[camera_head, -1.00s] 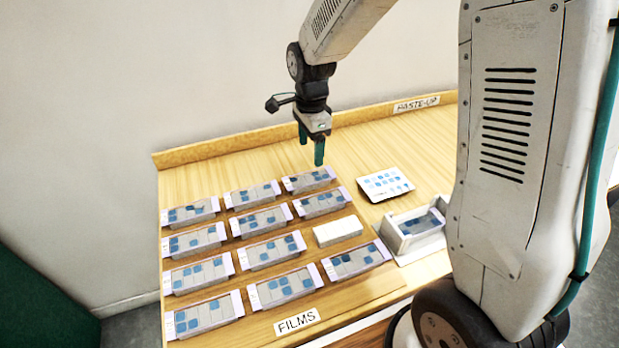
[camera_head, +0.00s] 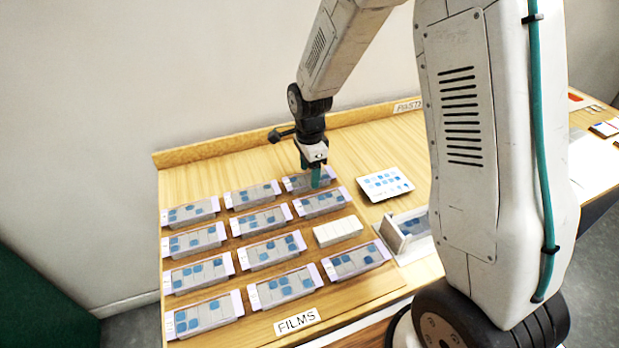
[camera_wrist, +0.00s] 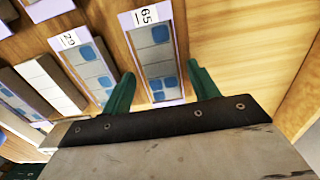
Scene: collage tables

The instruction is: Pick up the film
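Several films lie in rows on the wooden table: grey blue-patched panels with pale lilac ends. My gripper (camera_head: 315,178) has come down at the back-right film (camera_head: 295,183), partly covering it. In the wrist view, my gripper (camera_wrist: 163,88) is open, with one green finger on each side of the film labelled 65 (camera_wrist: 152,50). I cannot tell whether the fingers touch it. The film labelled 29 (camera_wrist: 85,65) lies beside it, left of the left finger. The labels are too small to read in the head view.
A plain white block (camera_head: 338,231) lies among the films. A white card with blue squares (camera_head: 384,184) lies to the right. A white-walled holder (camera_head: 392,236) stands in front of the card, partly behind my arm. A raised wooden edge (camera_head: 230,146) runs along the back.

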